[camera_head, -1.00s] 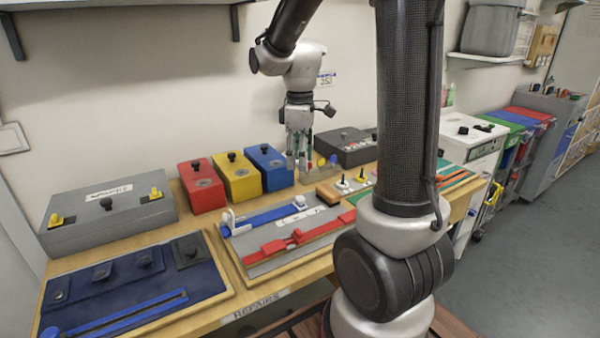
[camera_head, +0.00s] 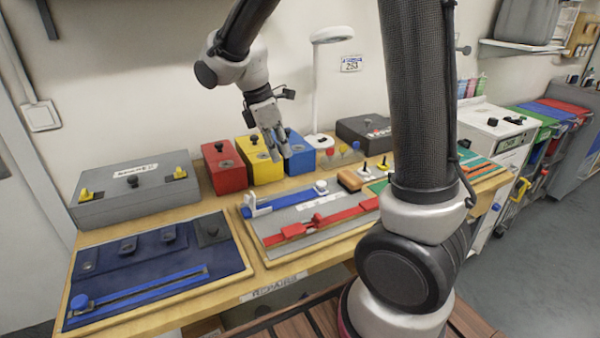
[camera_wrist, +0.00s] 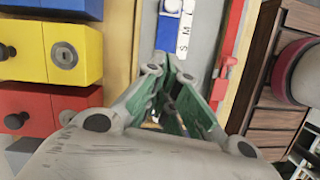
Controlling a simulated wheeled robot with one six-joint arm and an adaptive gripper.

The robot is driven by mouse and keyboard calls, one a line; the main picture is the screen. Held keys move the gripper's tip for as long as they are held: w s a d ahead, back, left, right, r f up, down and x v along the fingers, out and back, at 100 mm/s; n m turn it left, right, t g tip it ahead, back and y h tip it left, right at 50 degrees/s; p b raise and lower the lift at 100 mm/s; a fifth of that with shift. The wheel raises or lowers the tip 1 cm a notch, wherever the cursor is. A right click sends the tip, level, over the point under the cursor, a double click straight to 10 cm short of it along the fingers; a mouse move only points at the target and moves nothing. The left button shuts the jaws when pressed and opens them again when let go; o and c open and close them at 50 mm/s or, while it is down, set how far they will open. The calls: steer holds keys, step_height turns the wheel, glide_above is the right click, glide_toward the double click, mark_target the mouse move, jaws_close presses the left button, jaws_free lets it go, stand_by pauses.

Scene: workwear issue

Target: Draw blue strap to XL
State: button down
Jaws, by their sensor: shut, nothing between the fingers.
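The blue strap (camera_head: 285,200) lies along the back of a grey board (camera_head: 275,225) on the bench. It has a white buckle (camera_head: 250,206) at its left end and a white knob (camera_head: 321,187) at its right end. A white size strip (camera_head: 312,218) runs in front of it; in the wrist view S and M are readable on the strip (camera_wrist: 185,32), XL is not. My gripper (camera_head: 279,152) is shut and empty, in the air above the back of the board. In the wrist view part of the blue strap (camera_wrist: 166,32) shows beyond the fingertips (camera_wrist: 168,75).
A red strap (camera_head: 345,215) with a slider lies in front on the same board. Red (camera_head: 222,175), yellow (camera_head: 262,170) and blue (camera_head: 302,160) boxes stand behind. A grey case (camera_head: 130,200) and a dark blue mat (camera_head: 150,260) are at left. A white lamp (camera_head: 317,85) stands behind.

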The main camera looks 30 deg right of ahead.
mark_target(321, 187)
steer(key=x, duration=0.9)
steer(key=shift+d+f, duration=0.15)
steer(key=shift+f, duration=0.05)
steer(key=d, duration=0.2)
steer(key=d+f, duration=0.1)
steer(key=shift+s, duration=0.25)
steer(key=shift+s+d+f, duration=0.1)
steer(key=shift+d, duration=0.35)
